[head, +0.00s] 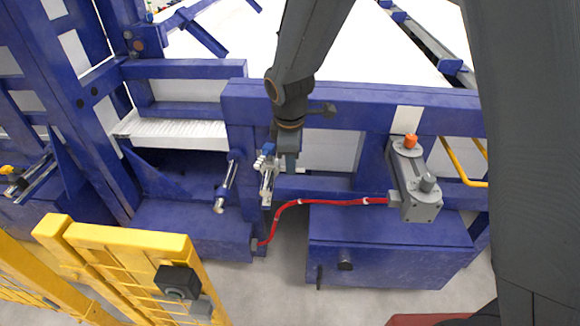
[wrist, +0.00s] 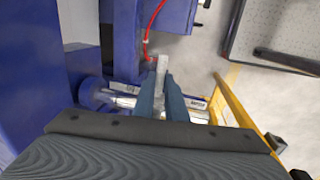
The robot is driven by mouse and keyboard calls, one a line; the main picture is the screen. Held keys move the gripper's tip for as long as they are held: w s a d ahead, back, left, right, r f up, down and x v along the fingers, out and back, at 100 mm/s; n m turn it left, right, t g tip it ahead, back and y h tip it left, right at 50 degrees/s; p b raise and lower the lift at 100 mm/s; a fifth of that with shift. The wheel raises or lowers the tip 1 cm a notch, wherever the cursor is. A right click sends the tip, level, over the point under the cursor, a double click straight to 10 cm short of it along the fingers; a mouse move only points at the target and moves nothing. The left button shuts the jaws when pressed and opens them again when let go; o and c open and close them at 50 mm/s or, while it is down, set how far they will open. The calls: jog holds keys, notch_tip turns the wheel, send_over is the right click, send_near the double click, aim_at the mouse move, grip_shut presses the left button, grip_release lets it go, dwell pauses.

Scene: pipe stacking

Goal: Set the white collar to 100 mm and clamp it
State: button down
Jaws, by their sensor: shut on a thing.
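My gripper (head: 280,163) is at the blue frame's front, over a short metal rod assembly. In the wrist view its two blue-grey fingers (wrist: 161,84) are shut on a pale grey piece (wrist: 161,66) that stands up between their tips. I cannot tell whether this piece is the white collar or its clamp lever. A shiny rod (wrist: 125,101) and a strip with dark printed marks (wrist: 196,103) run across beneath the fingers. The fingers hide the middle of the rod, and the scale reading is too small to make out.
A red hose (head: 325,202) runs from the blue frame (head: 370,97) to a grey valve block (head: 411,180) with an orange knob. A yellow guard fence (head: 130,240) stands at the front left. Grey floor is clear between the fence and the blue box (head: 385,255).

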jog(key=shift+w, duration=0.2)
jog(key=c, duration=1.8)
grip_release()
notch_tip(320, 180, up, 8)
jog(key=s, duration=0.1)
jog(key=shift+s, duration=0.3)
jog(key=shift+f, duration=0.15)
